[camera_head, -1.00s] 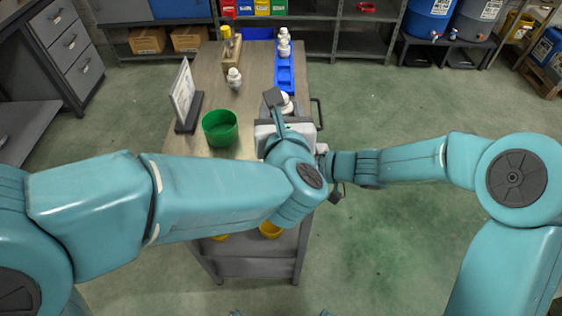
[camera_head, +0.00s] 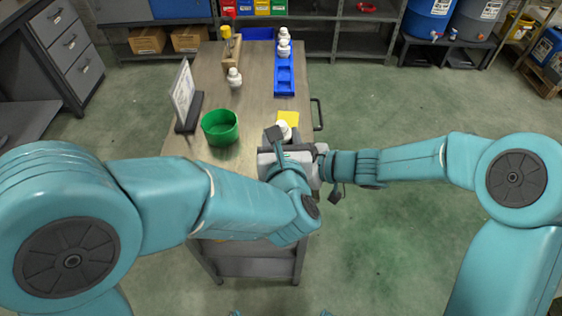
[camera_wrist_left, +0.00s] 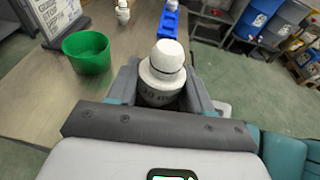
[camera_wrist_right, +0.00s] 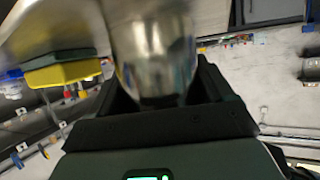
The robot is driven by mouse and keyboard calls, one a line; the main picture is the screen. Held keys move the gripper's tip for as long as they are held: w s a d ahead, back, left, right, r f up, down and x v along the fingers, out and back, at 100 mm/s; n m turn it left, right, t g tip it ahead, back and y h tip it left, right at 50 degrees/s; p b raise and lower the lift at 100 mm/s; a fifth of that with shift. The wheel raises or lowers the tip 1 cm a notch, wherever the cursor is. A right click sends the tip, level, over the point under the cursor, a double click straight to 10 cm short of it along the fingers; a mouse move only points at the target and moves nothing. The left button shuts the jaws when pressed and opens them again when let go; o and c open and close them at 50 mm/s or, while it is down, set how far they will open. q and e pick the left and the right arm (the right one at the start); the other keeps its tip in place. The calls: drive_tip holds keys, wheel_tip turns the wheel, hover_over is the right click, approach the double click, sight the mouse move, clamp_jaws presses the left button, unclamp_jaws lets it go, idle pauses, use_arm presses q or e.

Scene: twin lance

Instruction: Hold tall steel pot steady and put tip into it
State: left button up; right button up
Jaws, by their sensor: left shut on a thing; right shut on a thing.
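A white, bottle-shaped tip (camera_wrist_left: 162,75) with a rounded head stands between the fingers of my left gripper (camera_wrist_left: 164,85), which is shut on it. Its white top also shows in the head view (camera_head: 285,127), just in front of my left gripper (camera_head: 284,141). My right gripper (camera_wrist_right: 158,95) is shut on the shiny tall steel pot (camera_wrist_right: 155,50) in the right wrist view. In the head view my left arm and gripper hide the pot. Whether the tip is over or inside the pot cannot be told.
A yellow pad (camera_head: 288,118) lies just beyond the tip. A green bowl (camera_head: 220,128) and an upright sign (camera_head: 183,95) stand to the left on the table (camera_head: 255,90). A blue rack (camera_head: 284,80) holds white pieces; another white piece (camera_head: 234,77) stands nearby.

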use_arm(q)
drive_tip(key=shift+s+a+f, duration=0.1)
drive_tip(key=shift+s+f, duration=0.1)
drive_tip(key=shift+f, duration=1.15)
use_arm(e)
drive_tip(key=shift+s+a+r, duration=0.1)
drive_tip(key=shift+s, duration=0.1)
use_arm(q)
drive_tip(key=o, duration=1.3)
drive_tip(key=shift+o, duration=0.2)
use_arm(e)
drive_tip(key=shift+s, duration=0.1)
use_arm(q)
drive_tip(key=shift+s+r, duration=0.15)
drive_tip(key=shift+s, duration=0.3)
use_arm(e)
drive_tip(key=shift+o, duration=0.2)
drive_tip(key=shift+f, duration=0.2)
drive_tip(key=shift+w+r, duration=0.15)
drive_tip(key=shift+w, duration=0.3)
drive_tip(key=shift+s, duration=0.1)
use_arm(q)
drive_tip(key=s+r, duration=0.3)
drive_tip(key=s, duration=0.3)
drive_tip(key=shift+d+r, duration=0.2)
drive_tip(key=shift+d, duration=0.2)
use_arm(e)
drive_tip(key=shift+c, duration=0.2)
